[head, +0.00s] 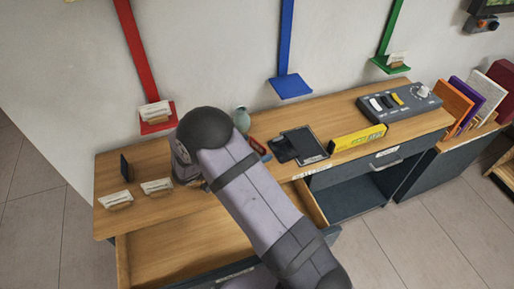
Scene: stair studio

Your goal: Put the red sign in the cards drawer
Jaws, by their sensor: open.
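A small red piece (259,146) lies on the wooden desk just right of my forearm and partly behind it; it may be the red sign, but I cannot tell for sure. A wide wooden drawer (150,262) is pulled out at the front left, and its visible floor looks bare. A shut drawer (372,163) with a handle is at the right. Their labels are too small to read, so I cannot tell which is the cards drawer. My gripper (198,184) hangs low over the desk, open, with its fingers mostly hidden by my arm.
White cards in wooden holders (116,200) and a dark upright plate (125,167) stand at the left. A green vase (241,119), dark tablets (304,145), a yellow box (357,138) and a grey control panel (400,101) stand rightward. Red (158,126), blue (290,87) and green (391,67) shelves jut from the wall.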

